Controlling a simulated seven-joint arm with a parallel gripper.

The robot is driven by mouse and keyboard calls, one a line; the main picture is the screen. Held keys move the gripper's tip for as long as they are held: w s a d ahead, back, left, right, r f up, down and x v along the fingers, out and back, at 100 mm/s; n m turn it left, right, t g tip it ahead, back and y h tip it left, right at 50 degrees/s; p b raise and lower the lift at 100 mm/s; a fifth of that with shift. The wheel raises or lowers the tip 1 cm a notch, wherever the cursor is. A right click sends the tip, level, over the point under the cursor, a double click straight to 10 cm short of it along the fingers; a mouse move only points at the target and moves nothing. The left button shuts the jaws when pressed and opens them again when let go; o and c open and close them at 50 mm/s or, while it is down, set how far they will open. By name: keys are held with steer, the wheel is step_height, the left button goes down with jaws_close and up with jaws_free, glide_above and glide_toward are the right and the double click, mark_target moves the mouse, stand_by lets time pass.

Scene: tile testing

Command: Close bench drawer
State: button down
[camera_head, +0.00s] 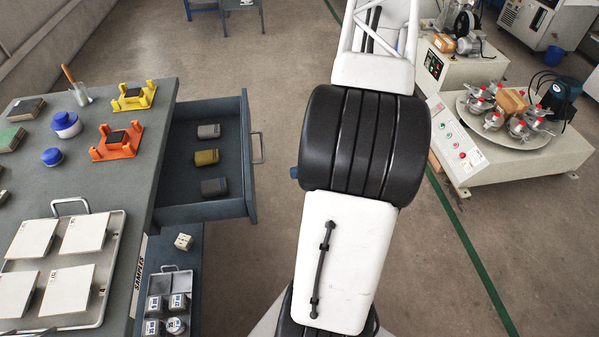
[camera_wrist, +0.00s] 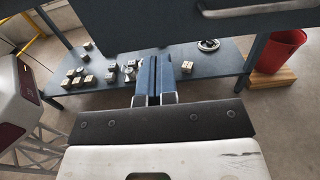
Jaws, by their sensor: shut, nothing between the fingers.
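The bench drawer (camera_head: 250,185) is pulled out from the right side of the grey bench (camera_head: 125,190) in the head view. Its bar handle (camera_head: 257,148) is on the front panel, facing my arm. Three small blocks lie inside it. In the wrist view a dark panel, seemingly the drawer front (camera_wrist: 150,22), fills the top, with a metal handle (camera_wrist: 262,9) at upper right. My gripper (camera_wrist: 155,62) is shut and empty, its blue fingers together just below that panel's edge in the picture. I cannot tell whether they touch it. My arm mostly hides the gripper in the head view.
A lower shelf (camera_wrist: 215,57) holds several small blocks. A red bin (camera_wrist: 277,50) stands right of it. The bench top carries a tile tray (camera_head: 118,250), orange (camera_head: 105,152) and yellow (camera_head: 125,103) holders. Floor right of the drawer is open; a polishing machine (camera_head: 540,158) stands farther right.

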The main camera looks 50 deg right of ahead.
glide_toward(218, 186)
steer(key=shift+s+d+r, duration=0.5)
steer(key=shift+s+d, duration=0.2)
steer(key=shift+d, duration=0.05)
steer(key=shift+s+d+r, duration=0.55)
steer(key=shift+s+d, duration=0.15)
steer(key=shift+w+a, duration=0.1)
steer(key=x, duration=2.7)
steer(key=shift+w+a+f, duration=0.1)
steer(key=shift+f, duration=0.05)
steer(key=shift+w+a, duration=0.35)
steer(key=shift+w, duration=0.05)
steer(key=shift+w, duration=0.1)
steer(key=shift+v, duration=7.35)
steer(key=shift+a, duration=0.1)
